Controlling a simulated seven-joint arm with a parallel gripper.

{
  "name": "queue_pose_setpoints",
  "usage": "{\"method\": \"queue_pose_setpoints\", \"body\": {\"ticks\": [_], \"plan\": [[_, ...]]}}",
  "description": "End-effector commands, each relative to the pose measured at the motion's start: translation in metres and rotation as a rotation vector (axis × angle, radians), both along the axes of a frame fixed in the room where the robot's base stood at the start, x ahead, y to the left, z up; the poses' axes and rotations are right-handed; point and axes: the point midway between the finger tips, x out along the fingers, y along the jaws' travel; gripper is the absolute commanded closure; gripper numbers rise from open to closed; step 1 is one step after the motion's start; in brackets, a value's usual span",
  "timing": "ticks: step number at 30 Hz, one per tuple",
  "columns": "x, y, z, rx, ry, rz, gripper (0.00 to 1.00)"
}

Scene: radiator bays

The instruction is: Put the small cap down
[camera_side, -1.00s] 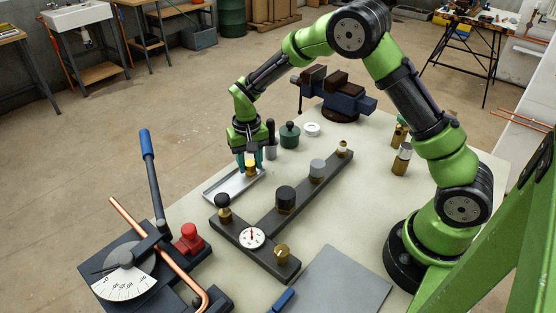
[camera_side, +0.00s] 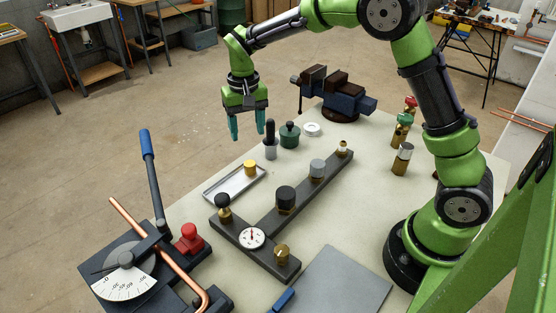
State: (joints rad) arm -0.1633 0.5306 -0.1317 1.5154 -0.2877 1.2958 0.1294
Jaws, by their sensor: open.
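A small yellow cap (camera_side: 250,168) sits in the shallow light-grey tray (camera_side: 216,194), towards the tray's far right end. My gripper (camera_side: 248,138) is open and empty, with its two teal fingers pointing down. It is raised above and behind the tray, apart from the cap.
A dark T-shaped manifold (camera_side: 262,222) with several fittings and a round gauge (camera_side: 252,238) lies in front of the tray. A dark bottle (camera_side: 270,140), a green pot (camera_side: 289,134) and a white ring (camera_side: 312,129) stand behind. A pipe bender (camera_side: 125,270) is at the left.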

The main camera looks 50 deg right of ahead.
Motion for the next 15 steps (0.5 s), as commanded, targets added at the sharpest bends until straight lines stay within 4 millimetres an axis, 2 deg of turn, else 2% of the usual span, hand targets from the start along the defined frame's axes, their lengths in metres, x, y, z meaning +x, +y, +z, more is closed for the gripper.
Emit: {"method": "queue_pose_setpoints", "body": {"ticks": [1,8,11,15], "plan": [[0.001,0.0,0.008,0.0,-0.004,0.0,0.41],[-0.005,-0.001,0.031,0.01,-0.018,0.001,0.41],[-0.021,-0.002,0.053,0.036,-0.065,0.008,0.41],[-0.062,-0.004,0.093,0.089,-0.179,0.03,0.41]]}}
